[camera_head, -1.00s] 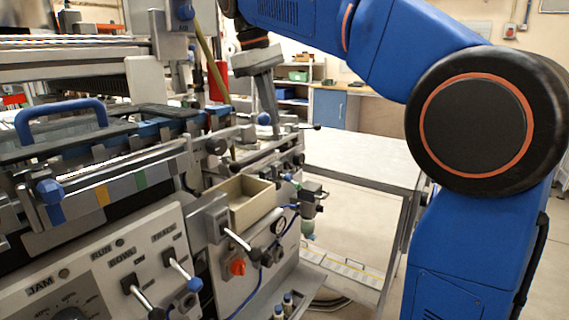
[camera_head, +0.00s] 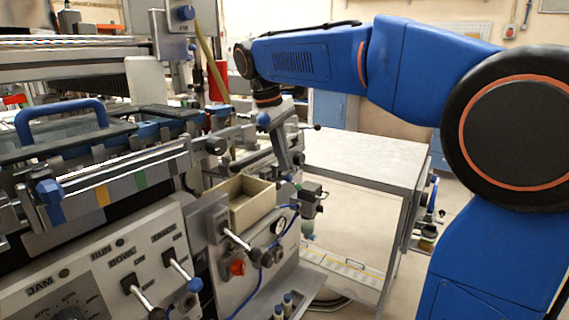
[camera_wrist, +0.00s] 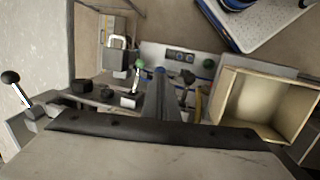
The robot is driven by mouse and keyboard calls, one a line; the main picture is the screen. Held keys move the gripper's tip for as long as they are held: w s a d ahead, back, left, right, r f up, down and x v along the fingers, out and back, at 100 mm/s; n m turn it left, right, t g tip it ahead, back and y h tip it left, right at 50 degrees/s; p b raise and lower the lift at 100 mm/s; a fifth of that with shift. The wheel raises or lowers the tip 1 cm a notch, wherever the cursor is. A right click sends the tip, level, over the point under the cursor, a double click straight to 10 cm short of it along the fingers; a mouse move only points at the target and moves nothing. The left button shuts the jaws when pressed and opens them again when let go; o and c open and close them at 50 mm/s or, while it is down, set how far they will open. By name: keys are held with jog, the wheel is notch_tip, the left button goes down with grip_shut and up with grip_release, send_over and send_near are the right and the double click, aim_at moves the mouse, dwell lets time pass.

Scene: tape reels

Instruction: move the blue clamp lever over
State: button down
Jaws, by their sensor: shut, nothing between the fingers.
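Other blue knobs show on the front rail (camera_head: 50,190), on the TRACK lever (camera_head: 194,285) and at the top (camera_head: 185,13). I cannot tell for certain which is the clamp lever. My gripper is shut and empty, pointing down above the machine's right end. In the wrist view its fingers (camera_wrist: 165,100) reach over the machine's edge, and I cannot make out the blue lever there.
An open beige tray (camera_head: 252,208) is on the machine's side; it also shows right of my fingers in the wrist view (camera_wrist: 228,95). A black-knobbed lever (camera_wrist: 11,78) is farther left. A pale table (camera_head: 370,155) stands at right.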

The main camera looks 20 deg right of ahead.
aim_at(290, 177)
jog(key=shift+x, duration=0.8)
jog(key=shift+s, duration=0.1)
jog(key=shift+s+d+f+t+y, duration=0.55)
jog(key=shift+f+t+y, duration=0.15)
jog(key=shift+t, duration=0.2)
jog(key=shift+s+d+f+t+y, duration=0.1)
jog(key=shift+s+f+t+y, duration=0.1)
jog(key=shift+f+t+y, duration=0.5)
jog(key=shift+r, duration=0.8)
